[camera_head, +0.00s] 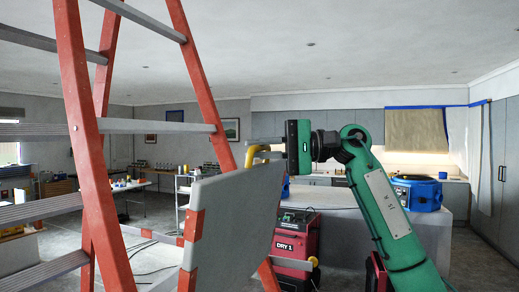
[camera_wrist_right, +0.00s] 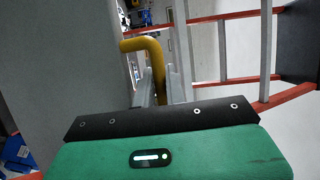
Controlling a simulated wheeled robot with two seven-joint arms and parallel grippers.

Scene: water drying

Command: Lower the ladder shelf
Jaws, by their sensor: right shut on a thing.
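The red ladder (camera_head: 78,125) with grey steps stands at the left of the head view. Its shelf (camera_head: 235,225) is a grey panel with red and white edge marks, steeply tilted on the ladder's right side. A yellow bent handle (camera_head: 256,152) is at the shelf's top edge. My right gripper (camera_head: 270,147) reaches it from the right and is shut on the yellow handle. In the right wrist view the handle (camera_wrist_right: 142,44) shows between the grey fingers (camera_wrist_right: 160,88), with the grey panel (camera_wrist_right: 60,60) at the left. My left gripper is not in view.
A red dryer machine (camera_head: 293,245) stands behind the shelf, below my right arm. A blue machine (camera_head: 417,192) sits on the counter (camera_head: 345,235) at the right. Tables and shelving stand far back at the left.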

